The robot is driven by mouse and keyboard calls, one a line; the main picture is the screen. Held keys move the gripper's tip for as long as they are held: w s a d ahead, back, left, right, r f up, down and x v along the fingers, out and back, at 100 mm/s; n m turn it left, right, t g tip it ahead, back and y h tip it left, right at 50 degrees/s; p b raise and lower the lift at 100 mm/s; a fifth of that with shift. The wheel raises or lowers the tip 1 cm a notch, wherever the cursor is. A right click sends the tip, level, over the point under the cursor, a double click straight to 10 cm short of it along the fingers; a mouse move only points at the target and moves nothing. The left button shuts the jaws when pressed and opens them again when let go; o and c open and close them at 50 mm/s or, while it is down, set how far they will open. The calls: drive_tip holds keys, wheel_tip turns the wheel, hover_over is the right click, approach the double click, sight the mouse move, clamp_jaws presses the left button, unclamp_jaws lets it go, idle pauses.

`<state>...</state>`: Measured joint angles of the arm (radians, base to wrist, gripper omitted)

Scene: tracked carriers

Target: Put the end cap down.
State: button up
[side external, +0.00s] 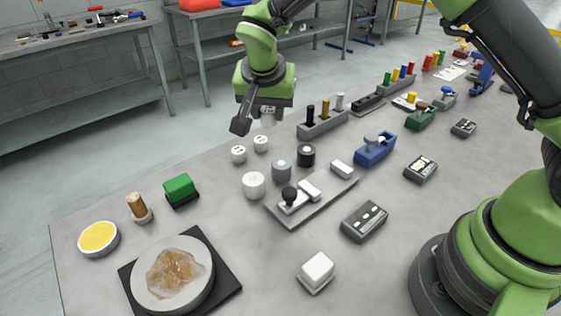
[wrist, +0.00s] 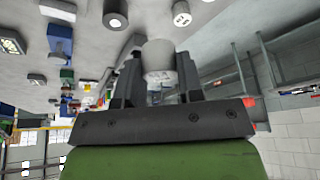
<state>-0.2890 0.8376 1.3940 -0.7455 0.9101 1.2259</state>
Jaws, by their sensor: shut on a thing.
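The end cap is a pale grey-white round piece (wrist: 158,56) between the two dark fingers of my gripper (wrist: 155,80) in the wrist view. My gripper is shut on it. In the side view my gripper (side external: 256,121) is above the far edge of the grey table, and the cap (side external: 268,117) shows only partly behind the near finger. The cap appears to be held clear of the tabletop.
A post rack (side external: 322,126) is to the right. The left far table area is bare.

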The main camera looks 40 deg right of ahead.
drive_tip(key=s, duration=0.1)
drive_tip(key=m, duration=0.1)
approach(282, 160)
drive_tip(key=shift+g, duration=0.3)
drive_tip(key=x, duration=0.6)
drive_tip(key=shift+w+r, duration=0.1)
drive_tip(key=shift+w, duration=0.15)
drive_tip(key=o, duration=1)
drive_tip(key=shift+o, duration=0.2)
drive_tip(key=v, duration=1.2)
drive_tip(key=shift+a, duration=0.15)
